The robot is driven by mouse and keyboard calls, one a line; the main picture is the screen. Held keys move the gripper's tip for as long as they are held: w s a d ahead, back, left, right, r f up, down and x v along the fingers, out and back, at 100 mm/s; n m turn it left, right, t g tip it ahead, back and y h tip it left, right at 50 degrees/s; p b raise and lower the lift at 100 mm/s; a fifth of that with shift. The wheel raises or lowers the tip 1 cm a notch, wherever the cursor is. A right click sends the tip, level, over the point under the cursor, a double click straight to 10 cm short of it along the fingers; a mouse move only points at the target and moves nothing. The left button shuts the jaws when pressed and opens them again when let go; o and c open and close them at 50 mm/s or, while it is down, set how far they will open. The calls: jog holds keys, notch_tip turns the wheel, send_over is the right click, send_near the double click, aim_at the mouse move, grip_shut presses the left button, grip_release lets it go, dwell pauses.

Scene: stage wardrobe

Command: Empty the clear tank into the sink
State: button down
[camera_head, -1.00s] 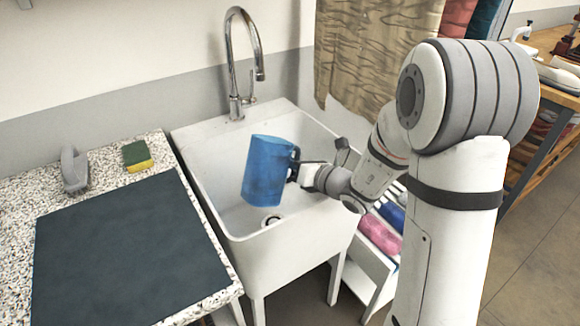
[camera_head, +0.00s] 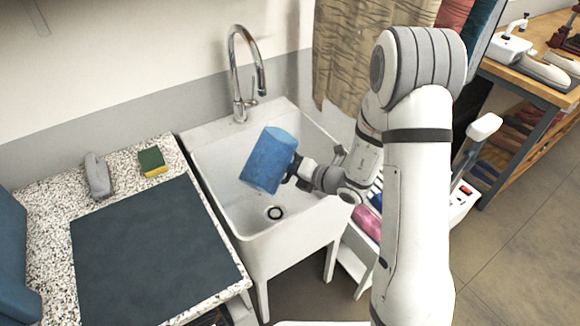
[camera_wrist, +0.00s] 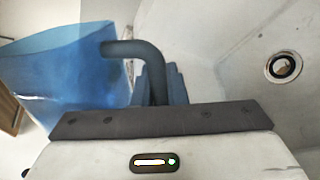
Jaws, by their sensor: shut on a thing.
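The tank (camera_head: 268,160) is a see-through blue vessel with a dark handle. It is held in the air over the white sink (camera_head: 290,248), tilted over to one side. In the wrist view the tank (camera_wrist: 62,75) fills the left part, and its curved handle (camera_wrist: 135,50) runs down to my gripper. My gripper (camera_head: 300,172) is shut on the handle, at the tank's right side. The drain (camera_head: 274,212) shows in the basin floor below the tank, and also in the wrist view (camera_wrist: 283,67). I cannot tell whether liquid is inside or pouring out.
A chrome tap (camera_head: 239,80) arches at the sink's back. Left of it, a speckled counter (camera_head: 55,190) holds a dark mat (camera_head: 150,235), a sponge (camera_head: 152,161) and a grey brush-like object (camera_head: 97,174). A curtain-like cloth (camera_head: 350,60) hangs behind right.

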aim_at(284, 181)
jog(key=shift+s+a+r+m+g+p, duration=0.15)
jog(key=shift+s+r+m+g+p, duration=0.25)
jog(key=shift+p, duration=0.7)
jog(key=shift+w+f+m+p, duration=0.2)
jog(key=shift+f+m+p, duration=0.25)
jog(key=shift+m+p, duration=0.2)
jog(key=shift+s, duration=0.25)
jog(key=shift+s+f, duration=0.15)
jog(key=shift+s, duration=0.35)
jog(key=shift+s+g+y, duration=0.1)
jog(key=shift+g+y, duration=0.2)
jog(key=shift+s+a+r+m+p, duration=0.25)
jog(key=shift+s+m+p, duration=0.15)
jog(key=shift+p, duration=0.45)
jog(key=shift+s+a+r+m+p, duration=0.1)
jog(key=shift+s+r+m+p, duration=0.2)
jog(key=shift+p, duration=0.5)
jog(key=shift+s+a+f+m+g+y+p, duration=0.25)
jog(key=shift+s+f+m+g+y+p, duration=0.25)
jog(key=shift+m+p, duration=0.45)
dwell(0.7)
